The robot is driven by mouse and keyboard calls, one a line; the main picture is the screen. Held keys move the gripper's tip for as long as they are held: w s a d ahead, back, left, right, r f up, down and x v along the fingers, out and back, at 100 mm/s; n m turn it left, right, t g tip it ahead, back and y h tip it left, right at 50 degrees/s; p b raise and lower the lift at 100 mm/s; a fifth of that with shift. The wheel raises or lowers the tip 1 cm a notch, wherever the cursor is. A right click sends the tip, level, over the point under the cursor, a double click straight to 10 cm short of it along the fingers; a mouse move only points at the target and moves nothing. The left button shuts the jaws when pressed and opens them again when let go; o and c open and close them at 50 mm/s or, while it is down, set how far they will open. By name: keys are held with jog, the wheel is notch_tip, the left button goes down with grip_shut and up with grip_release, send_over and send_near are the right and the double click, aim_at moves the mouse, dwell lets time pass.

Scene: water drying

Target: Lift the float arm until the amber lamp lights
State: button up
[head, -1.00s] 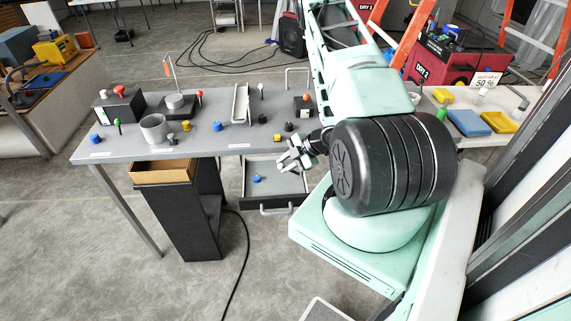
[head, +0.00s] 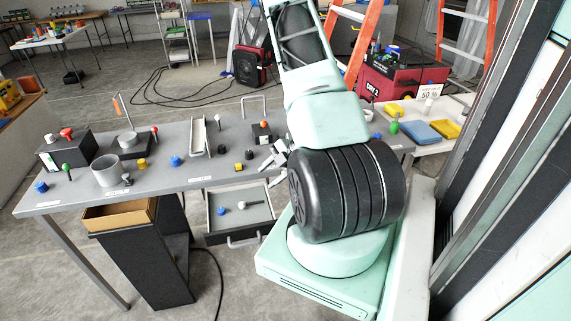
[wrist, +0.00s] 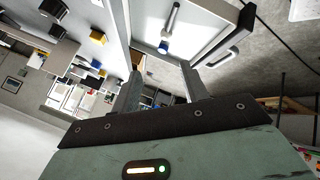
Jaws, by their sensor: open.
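My gripper (head: 268,162) is open and empty at the bench's front edge, above the right side of a pulled-out drawer (head: 210,226). Its two fingers (wrist: 160,88) stand apart in the wrist view. A thin upright rod with an orange end (head: 118,104) stands at the back left of the bench; I cannot tell if it is the float arm. A black box with a red top piece (head: 262,132) stands on the bench just behind my gripper. No lit amber lamp can be made out on the bench.
The grey bench (head: 180,178) holds a grey cup (head: 105,171), a pale channel (head: 199,136), a black box with a red button (head: 66,147) and several small knobs. The drawer holds a blue knob (head: 221,211) and a white-ended peg (head: 243,205). A black bin (head: 148,255) stands below.

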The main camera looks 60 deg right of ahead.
jog(key=v, duration=0.7)
jog(key=shift+s, duration=0.1)
dwell(0.4)
